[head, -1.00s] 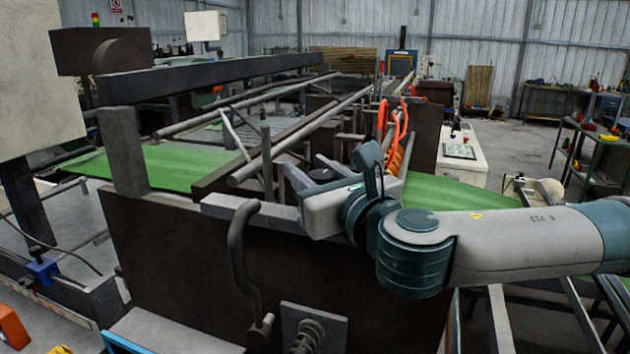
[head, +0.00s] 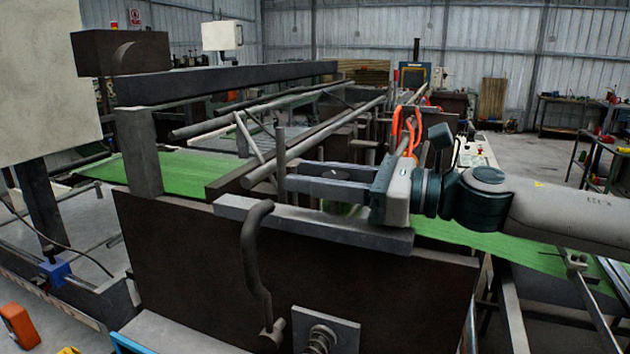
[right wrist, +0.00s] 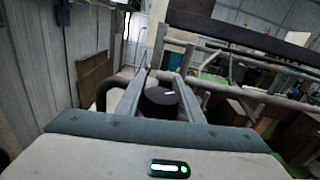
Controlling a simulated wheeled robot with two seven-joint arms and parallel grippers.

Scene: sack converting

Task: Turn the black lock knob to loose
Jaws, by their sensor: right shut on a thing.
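The black lock knob (right wrist: 165,97) shows in the right wrist view as a round dark cap with a short white mark on top. It sits between the two grey fingers of my right gripper (right wrist: 160,82), which are shut on its sides. In the head view my right gripper (head: 288,180) lies nearly level above the machine's grey top rail, with its fingers pointing left. There the fingers hide most or all of the knob. My left gripper is in neither view.
The grey top rail (head: 240,208) runs along the dark front panel (head: 200,255). A bent crank handle (head: 253,260) hangs on the panel, left of a spring-loaded bolt (head: 320,340). Long grey bars (head: 330,130) and green sheet (head: 170,170) lie behind.

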